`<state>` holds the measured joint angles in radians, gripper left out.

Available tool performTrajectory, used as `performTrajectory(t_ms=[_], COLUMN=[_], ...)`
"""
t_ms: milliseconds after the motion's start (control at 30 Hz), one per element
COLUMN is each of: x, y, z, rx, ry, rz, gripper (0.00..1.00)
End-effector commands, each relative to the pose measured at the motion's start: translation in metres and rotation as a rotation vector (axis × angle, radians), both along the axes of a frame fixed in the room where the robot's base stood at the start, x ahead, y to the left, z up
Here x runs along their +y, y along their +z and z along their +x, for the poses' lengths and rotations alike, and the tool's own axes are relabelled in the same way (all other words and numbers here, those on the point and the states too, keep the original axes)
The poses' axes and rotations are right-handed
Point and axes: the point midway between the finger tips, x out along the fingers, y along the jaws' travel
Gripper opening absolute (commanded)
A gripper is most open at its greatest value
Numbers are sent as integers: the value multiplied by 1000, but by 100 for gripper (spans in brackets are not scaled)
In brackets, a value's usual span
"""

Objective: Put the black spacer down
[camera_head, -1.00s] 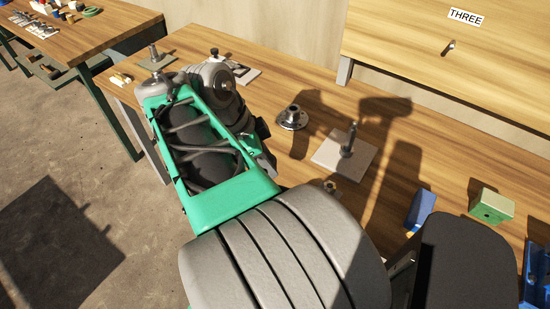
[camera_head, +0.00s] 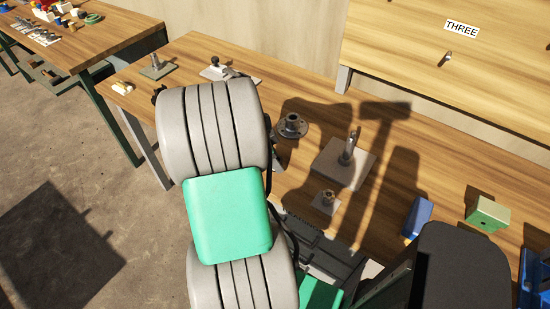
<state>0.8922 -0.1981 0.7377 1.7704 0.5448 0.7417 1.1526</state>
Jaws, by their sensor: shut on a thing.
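My arm fills the middle of the head view, and my gripper is hidden behind it. I cannot make out the black spacer. A small dark shape (camera_head: 158,94) shows at the left edge of my arm, over the bench. I cannot tell whether it is part of my gripper, the spacer or something else.
The wooden bench (camera_head: 285,75) carries a round metal flange (camera_head: 291,126), a plate with an upright post (camera_head: 340,170), a small square plate with a fitting (camera_head: 326,202), a blue block (camera_head: 417,217) and a green block (camera_head: 488,214). Two posts on plates stand at the back left.

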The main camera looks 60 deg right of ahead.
Motion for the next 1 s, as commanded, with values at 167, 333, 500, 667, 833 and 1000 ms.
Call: performTrajectory(t_ms=[167,333,500,667,833,1000], x=[0,0,0,0,0,8], y=[-2,-3,-3,-3,4,32], z=[0,0,0,0,0,12], rx=[-1,0,0,0,-1,-3], ry=[0,0,0,0,0,3], rz=[-1,0,0,0,-1,-4], gripper=[0,45,59,59,59,59])
